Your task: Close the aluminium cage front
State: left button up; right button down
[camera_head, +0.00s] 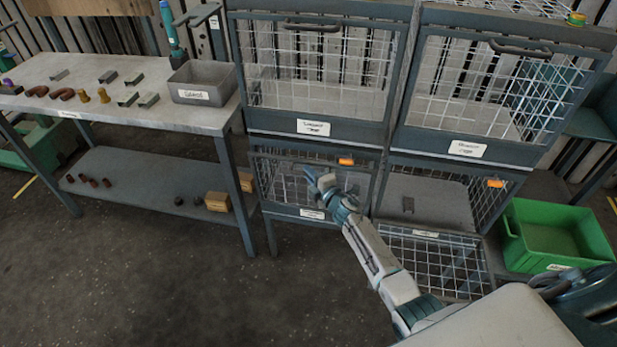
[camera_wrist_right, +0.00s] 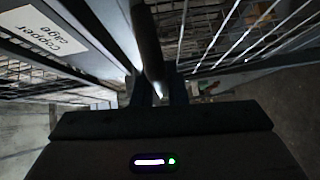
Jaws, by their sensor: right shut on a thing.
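My right gripper (camera_head: 322,183) is at the front of the lower left cage (camera_head: 275,180). In the right wrist view its fingers (camera_wrist_right: 160,92) are shut on a dark bar (camera_wrist_right: 148,45), which looks like a handle. A label reading "copper cage" (camera_wrist_right: 45,35) is close beside it there. The gripper and arm hide part of the lower left front. The lower right cage has its mesh front (camera_head: 445,265) swung down and open, with a small label (camera_head: 425,233) at its hinge edge. I cannot read which cage is aluminium. My left gripper is out of view.
The two upper cages have closed mesh fronts with handles (camera_head: 312,27) (camera_head: 521,48). A green crate (camera_head: 512,250) stands at the right, close to the lowered front. A workbench (camera_head: 130,105) with metal parts and a grey bin (camera_head: 202,83) is at the left. The floor before it is clear.

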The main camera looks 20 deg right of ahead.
jog(key=shift+w+d+r+p, duration=0.15)
jog(key=shift+w+d+p, duration=0.2)
jog(key=shift+w, duration=0.2)
jog(key=shift+w+d+r+p, duration=0.15)
jog(key=shift+w+d+p, duration=0.1)
jog(key=shift+w+d, duration=0.25)
jog(key=shift+a+r, duration=0.1)
jog(key=shift+w+r, duration=0.1)
jog(key=shift+w, duration=0.05)
jog(key=c, duration=1.8)
grip_release()
jog(key=o, duration=0.3)
jog(key=shift+o, duration=0.2)
jog(key=shift+w+f, duration=0.1)
jog(key=shift+f, duration=0.1)
send_near(309, 164)
jog(key=shift+p+v, duration=0.3)
jog(key=shift+v, duration=0.85)
